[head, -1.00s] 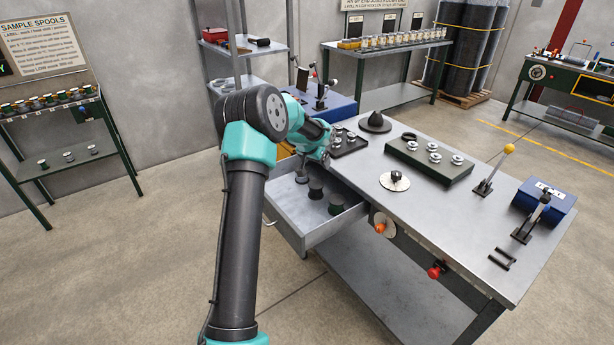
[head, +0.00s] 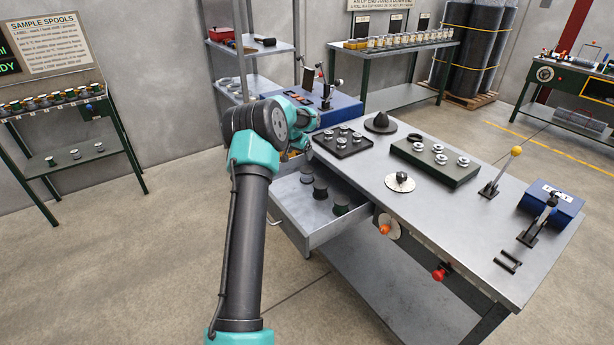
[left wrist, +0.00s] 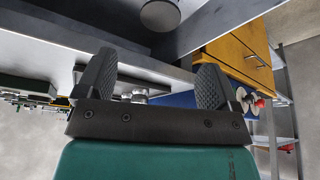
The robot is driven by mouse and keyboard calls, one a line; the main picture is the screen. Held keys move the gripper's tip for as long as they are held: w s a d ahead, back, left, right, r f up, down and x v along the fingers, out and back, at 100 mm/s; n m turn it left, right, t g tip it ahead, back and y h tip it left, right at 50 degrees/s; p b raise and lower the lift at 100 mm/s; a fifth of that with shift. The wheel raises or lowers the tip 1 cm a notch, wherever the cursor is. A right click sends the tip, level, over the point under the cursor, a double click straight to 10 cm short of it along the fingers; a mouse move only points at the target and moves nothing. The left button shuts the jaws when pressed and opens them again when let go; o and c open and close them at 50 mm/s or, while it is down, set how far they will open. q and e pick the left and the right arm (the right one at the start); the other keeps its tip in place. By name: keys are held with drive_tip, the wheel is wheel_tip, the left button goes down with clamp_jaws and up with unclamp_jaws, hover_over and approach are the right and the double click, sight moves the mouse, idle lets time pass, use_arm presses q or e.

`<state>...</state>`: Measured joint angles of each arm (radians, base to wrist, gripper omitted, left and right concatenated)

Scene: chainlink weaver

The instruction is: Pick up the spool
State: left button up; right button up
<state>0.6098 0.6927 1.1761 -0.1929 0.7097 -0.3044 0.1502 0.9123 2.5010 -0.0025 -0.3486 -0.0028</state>
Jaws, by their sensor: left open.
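Several dark spools stand in the open drawer (head: 296,228), including a back one (head: 306,174), a middle one (head: 320,189) and a front one (head: 340,204). My left gripper (left wrist: 153,82) is open and empty in the left wrist view, with its two black fingers apart. In the head view my left wrist is over the drawer's back end, and its fingers are hidden or too small to make out. A grey round top (left wrist: 160,14), perhaps a spool's, shows at the upper edge of the left wrist view, clear of the fingers. My right gripper is not in view.
A blue machine (head: 340,110) stands behind my left wrist.

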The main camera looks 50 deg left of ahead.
sight(306, 170)
use_arm(q)
drive_tip(key=x, duration=0.9)
drive_tip(key=shift+x, duration=2.6)
drive_tip(key=shift+a, duration=0.1)
drive_tip(key=shift+r, duration=0.1)
drive_tip(key=c, duration=1.1)
